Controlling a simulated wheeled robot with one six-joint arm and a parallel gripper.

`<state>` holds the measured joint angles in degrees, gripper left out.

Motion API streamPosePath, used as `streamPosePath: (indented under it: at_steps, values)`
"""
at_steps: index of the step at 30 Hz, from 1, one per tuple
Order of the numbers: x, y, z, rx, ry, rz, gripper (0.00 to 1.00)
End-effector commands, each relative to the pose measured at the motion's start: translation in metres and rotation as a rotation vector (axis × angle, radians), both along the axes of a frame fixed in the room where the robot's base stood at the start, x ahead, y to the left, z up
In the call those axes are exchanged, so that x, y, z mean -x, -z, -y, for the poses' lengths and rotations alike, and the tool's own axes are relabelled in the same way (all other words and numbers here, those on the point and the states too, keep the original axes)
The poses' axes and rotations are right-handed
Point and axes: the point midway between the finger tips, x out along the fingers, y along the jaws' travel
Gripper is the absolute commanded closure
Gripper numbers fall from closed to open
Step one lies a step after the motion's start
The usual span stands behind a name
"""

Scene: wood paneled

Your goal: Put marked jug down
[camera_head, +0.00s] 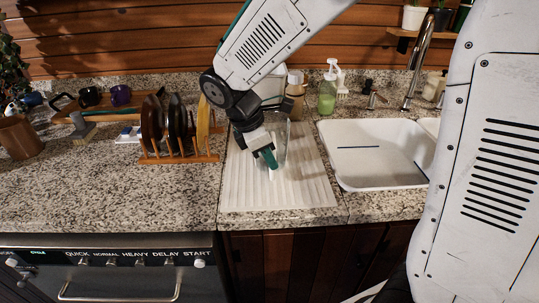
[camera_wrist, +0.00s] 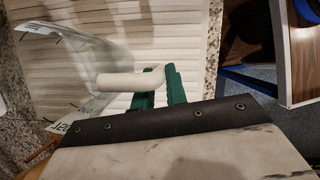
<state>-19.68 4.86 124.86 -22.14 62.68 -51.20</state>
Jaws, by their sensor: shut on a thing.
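The marked jug is clear, with dark markings on its wall and a white handle. In the wrist view the jug (camera_wrist: 72,60) is at the left, over the ribbed white drainboard (camera_wrist: 150,18), and its handle (camera_wrist: 118,82) runs between my green fingertips (camera_wrist: 160,88). My gripper is shut on the handle. In the head view my gripper (camera_head: 268,160) is over the middle of the drainboard (camera_head: 245,195), with the clear jug (camera_head: 298,148) just right of it. The jug's base is hard to make out, so I cannot tell whether it touches the drainboard.
A wooden plate rack (camera_head: 180,157) with several plates stands left of the drainboard. A white sink (camera_head: 375,150) with a faucet (camera_head: 418,70) is at the right. A green soap bottle (camera_head: 327,95) stands behind. The front of the drainboard is clear.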

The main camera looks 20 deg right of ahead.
Motion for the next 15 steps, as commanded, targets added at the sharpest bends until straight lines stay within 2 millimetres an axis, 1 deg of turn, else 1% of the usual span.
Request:
streamPosePath:
  at_steps: [1,3,11,15]
  values:
    - [0.0001,0.0009,0.0,0.0,0.0,0.0,0.81]
    - [0.0001,0.0006,0.0,0.0,0.0,0.0,0.64]
    - [0.0001,0.0001,0.0,0.0,0.0,0.0,0.64]
    - [-0.0006,-0.0087,-0.0022,0.0,0.0,0.002,0.64]
